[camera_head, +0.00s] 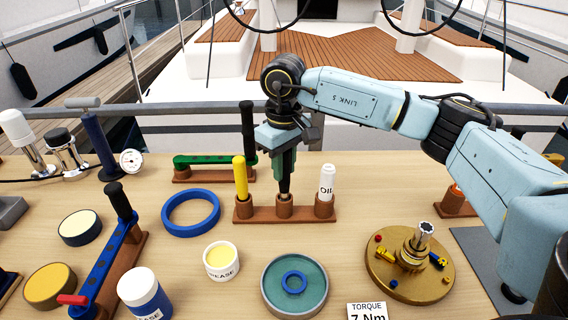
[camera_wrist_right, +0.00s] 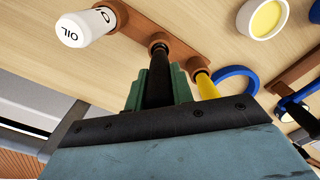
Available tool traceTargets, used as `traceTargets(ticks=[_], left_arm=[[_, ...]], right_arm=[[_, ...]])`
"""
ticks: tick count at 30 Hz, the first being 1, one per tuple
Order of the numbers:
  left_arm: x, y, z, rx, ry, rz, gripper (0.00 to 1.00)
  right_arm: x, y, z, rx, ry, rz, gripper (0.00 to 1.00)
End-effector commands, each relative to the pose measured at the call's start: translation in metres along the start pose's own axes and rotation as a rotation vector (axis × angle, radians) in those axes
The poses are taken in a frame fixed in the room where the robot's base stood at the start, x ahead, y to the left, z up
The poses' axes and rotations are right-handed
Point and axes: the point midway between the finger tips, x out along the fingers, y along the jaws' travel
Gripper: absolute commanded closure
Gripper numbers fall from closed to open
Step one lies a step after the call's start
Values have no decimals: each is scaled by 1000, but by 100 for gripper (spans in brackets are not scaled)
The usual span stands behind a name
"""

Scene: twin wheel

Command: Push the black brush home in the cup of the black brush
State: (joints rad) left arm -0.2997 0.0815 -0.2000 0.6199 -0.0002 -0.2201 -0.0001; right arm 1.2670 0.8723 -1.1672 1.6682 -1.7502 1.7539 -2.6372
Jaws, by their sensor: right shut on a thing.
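The brown holder (camera_head: 265,214) has three cups in a row. My right gripper (camera_head: 285,178) comes down from above and is shut on the black brush (camera_head: 284,188). The brush stands upright over the middle cup (camera_head: 284,207), its lower end at the cup's mouth. How deep it sits I cannot tell. In the right wrist view the black brush (camera_wrist_right: 159,75) runs between the green fingers (camera_wrist_right: 158,92) to the middle cup. A yellow stick (camera_head: 240,178) stands in the left cup. A white oil bottle (camera_head: 327,182) stands in the right cup. My left gripper is not in view.
A green lever (camera_head: 215,160) with a tall black handle stands behind. A grease tub (camera_head: 221,260), teal dish (camera_head: 294,286) and blue ring (camera_head: 190,213) lie in front and left. A gold disc (camera_head: 408,270) lies right. Bare table surrounds the holder.

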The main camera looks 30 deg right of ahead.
Motion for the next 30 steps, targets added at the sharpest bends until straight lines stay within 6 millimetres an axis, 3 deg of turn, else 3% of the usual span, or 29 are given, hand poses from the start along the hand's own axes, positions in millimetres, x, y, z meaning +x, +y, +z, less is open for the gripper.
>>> traceTargets(ticks=[23, 24, 30], left_arm=[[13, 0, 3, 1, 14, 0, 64], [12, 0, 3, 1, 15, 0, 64], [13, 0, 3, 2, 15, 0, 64]], right_arm=[[20, 0, 0, 0, -1, 1, 100], [21, 0, 0, 0, -1, 1, 75], [21, 0, 0, 0, -1, 0, 51]])
